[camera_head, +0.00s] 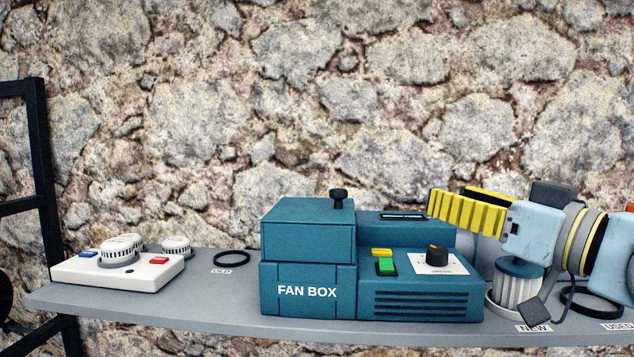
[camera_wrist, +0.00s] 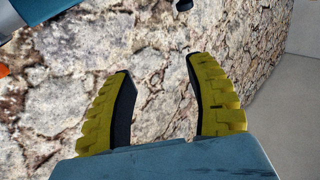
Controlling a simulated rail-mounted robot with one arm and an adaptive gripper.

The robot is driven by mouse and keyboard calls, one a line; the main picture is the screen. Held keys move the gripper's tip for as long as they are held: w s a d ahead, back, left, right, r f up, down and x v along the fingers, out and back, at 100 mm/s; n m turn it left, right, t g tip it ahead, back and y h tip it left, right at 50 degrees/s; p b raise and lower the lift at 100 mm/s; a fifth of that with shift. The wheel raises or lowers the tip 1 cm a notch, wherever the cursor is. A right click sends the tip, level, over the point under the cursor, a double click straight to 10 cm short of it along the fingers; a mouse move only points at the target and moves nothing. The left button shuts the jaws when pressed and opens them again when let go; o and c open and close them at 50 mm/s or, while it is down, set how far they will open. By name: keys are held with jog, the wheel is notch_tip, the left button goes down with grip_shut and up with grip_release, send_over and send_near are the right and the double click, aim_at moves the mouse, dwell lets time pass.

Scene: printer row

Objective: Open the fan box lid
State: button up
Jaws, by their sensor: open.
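The teal fan box (camera_head: 307,292) stands mid-shelf in the head view, lettered FAN BOX. Its block-shaped lid (camera_head: 307,240) sits shut on top. A black knob (camera_head: 338,197) stands up from the lid's top at the back right. My gripper (camera_head: 447,200) is right of the lid and apart from it, above the box's right part, with its yellow fingers pointing left. In the wrist view, my gripper (camera_wrist: 158,66) is open with nothing between its fingers. A small dark piece (camera_wrist: 183,4) shows at the top edge there; I cannot tell whether it is the knob.
The box's right part has a dial (camera_head: 437,254), a green switch (camera_head: 386,267) and a yellow button. A white unit (camera_head: 118,275) with vented caps and a black ring (camera_head: 231,258) stand left. A pleated filter (camera_head: 517,290) stands right, below my wrist. A stone wall is behind.

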aim_at(344, 191)
jog(key=w+a+p, duration=0.1)
jog(key=w+a, duration=0.2)
jog(key=a, duration=0.2)
jog(key=w+a+n+g+p, duration=0.1)
jog(key=w+a, duration=0.2)
jog(key=a, duration=0.2)
jog(key=w+a+n+g+p, duration=0.1)
jog(key=w+a, duration=0.3)
jog(key=shift+w+a+f+y+p, duration=0.1)
jog(key=shift+a+f+y+p, duration=0.2)
jog(key=shift+a+f+y, duration=0.1)
jog(key=shift+c, duration=0.3)
grip_shut()
